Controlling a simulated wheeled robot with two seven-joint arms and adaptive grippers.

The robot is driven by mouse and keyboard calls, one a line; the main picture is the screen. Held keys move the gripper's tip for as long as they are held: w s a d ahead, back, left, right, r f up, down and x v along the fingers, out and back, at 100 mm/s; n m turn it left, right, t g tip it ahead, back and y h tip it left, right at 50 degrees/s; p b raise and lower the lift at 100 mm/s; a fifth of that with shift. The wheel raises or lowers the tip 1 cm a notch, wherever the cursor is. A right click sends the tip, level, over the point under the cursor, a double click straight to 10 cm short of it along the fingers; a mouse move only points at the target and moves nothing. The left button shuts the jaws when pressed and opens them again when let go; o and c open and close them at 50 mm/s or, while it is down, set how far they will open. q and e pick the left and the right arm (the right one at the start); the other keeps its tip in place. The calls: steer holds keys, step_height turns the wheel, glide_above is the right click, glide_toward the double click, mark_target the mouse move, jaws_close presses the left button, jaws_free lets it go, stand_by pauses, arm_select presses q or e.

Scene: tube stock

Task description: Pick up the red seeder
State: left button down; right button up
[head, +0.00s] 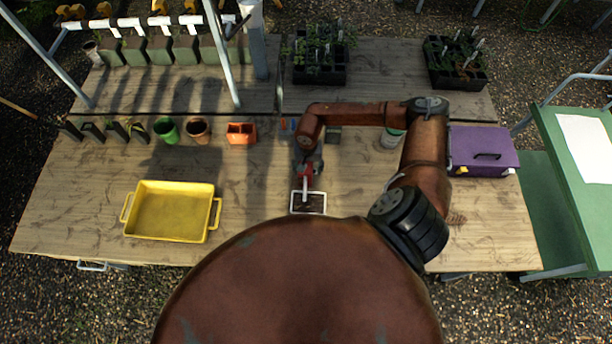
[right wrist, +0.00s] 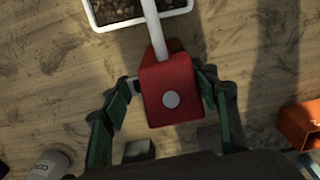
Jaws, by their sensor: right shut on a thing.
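The red seeder (right wrist: 170,92) has a boxy red body with a pale round knob and a long whitish tube. In the right wrist view it sits between the green fingers of my right gripper (right wrist: 168,95), which is shut on its body. In the head view the red seeder (head: 305,172) is near the middle of the table, below my right gripper (head: 306,164). Its tube reaches toward a small white-rimmed tray of dark soil (head: 308,212). I cannot tell whether the seeder touches the table. My left gripper is not in view.
A yellow tray (head: 170,210) lies at the left. A purple box (head: 482,150) is at the right, with a pale cup (head: 391,140) nearer the middle. Seedling trays (head: 320,72) are at the back.

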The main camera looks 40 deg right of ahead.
steer(key=c, duration=0.8)
steer(key=shift+c, duration=0.3)
steer(key=shift+r, duration=0.1)
